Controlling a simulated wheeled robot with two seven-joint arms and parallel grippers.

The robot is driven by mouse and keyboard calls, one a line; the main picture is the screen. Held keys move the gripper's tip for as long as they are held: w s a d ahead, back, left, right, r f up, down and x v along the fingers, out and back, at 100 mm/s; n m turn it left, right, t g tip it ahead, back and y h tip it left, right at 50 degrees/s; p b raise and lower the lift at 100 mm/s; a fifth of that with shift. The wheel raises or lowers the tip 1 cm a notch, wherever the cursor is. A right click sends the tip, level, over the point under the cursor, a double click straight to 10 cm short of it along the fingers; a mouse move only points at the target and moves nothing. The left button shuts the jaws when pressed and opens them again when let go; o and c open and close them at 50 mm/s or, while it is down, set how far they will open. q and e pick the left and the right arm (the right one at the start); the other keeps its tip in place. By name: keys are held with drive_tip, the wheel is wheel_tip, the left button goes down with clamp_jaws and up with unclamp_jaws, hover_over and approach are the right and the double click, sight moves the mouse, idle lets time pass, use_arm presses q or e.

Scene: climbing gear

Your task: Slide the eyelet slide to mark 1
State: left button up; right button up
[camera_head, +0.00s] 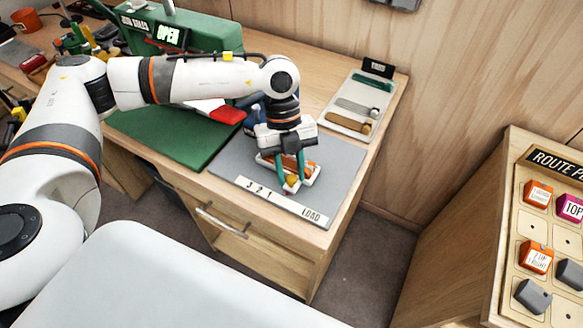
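A small white slide (314,176) with orange-brown pieces on it sits on the grey board (341,165); I take it for the eyelet slide. A white strip (285,203) along the board's front edge carries the marks 3, 2, 1 and LOAD from left to right. The slide stands behind the strip, right of mark 1 and left of LOAD. My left gripper (290,182) points down over the slide, its teal fingers on either side of a yellow-orange knob. Whether they touch the knob is unclear. My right gripper is out of view.
A green mat (165,137) lies left of the board, with a green machine (180,32) reading OPEN behind it. A pale tray (345,122) with several tools lies at the back right. A route panel (508,235) stands far right, across a floor gap.

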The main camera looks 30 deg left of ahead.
use_arm(q)
wheel_tip(320, 180, up, 10)
drive_tip(key=b, duration=0.1)
idle(0.5)
